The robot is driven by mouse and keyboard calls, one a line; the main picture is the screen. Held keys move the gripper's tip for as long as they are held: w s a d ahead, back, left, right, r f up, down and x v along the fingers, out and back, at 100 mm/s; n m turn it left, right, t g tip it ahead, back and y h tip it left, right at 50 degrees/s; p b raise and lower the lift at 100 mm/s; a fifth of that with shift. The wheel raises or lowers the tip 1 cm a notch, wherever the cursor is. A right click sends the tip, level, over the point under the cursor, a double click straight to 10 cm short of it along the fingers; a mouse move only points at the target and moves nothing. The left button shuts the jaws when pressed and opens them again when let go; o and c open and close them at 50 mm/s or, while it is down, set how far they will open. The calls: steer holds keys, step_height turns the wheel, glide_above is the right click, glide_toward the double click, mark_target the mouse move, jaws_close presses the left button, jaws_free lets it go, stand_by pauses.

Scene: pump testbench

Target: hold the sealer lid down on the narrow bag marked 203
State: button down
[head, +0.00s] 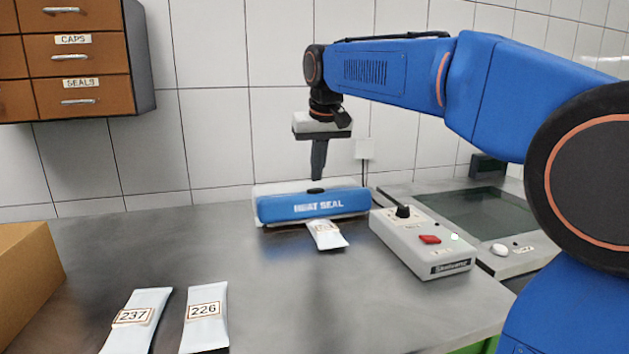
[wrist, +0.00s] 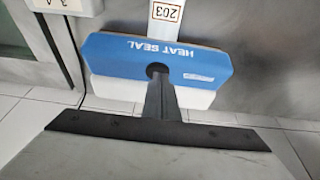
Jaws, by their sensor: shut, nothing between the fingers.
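The heat sealer's blue lid (head: 313,204) lies at the back of the bench, lettered HEAT SEAL. It also shows in the wrist view (wrist: 190,62). The narrow bag marked 203 (wrist: 165,14) sticks out from under the lid's front edge; in the head view the bag (head: 327,236) lies flat on the bench, its label too small to read. My gripper (head: 317,186) is shut and empty, pointing straight down at the dark round spot in the middle of the lid. Its tips appear to touch that spot or sit just above it; I cannot tell which.
A grey control box (head: 422,243) with a black knob and red switch stands right of the sealer. Bags marked 237 (head: 136,318) and 226 (head: 205,314) lie at the front left. A cardboard box (head: 25,270) stands at the left edge. The bench's middle is clear.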

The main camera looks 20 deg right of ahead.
steer(key=s+v, duration=0.1)
steer(key=v, duration=0.9)
steer(key=shift+f, duration=0.15)
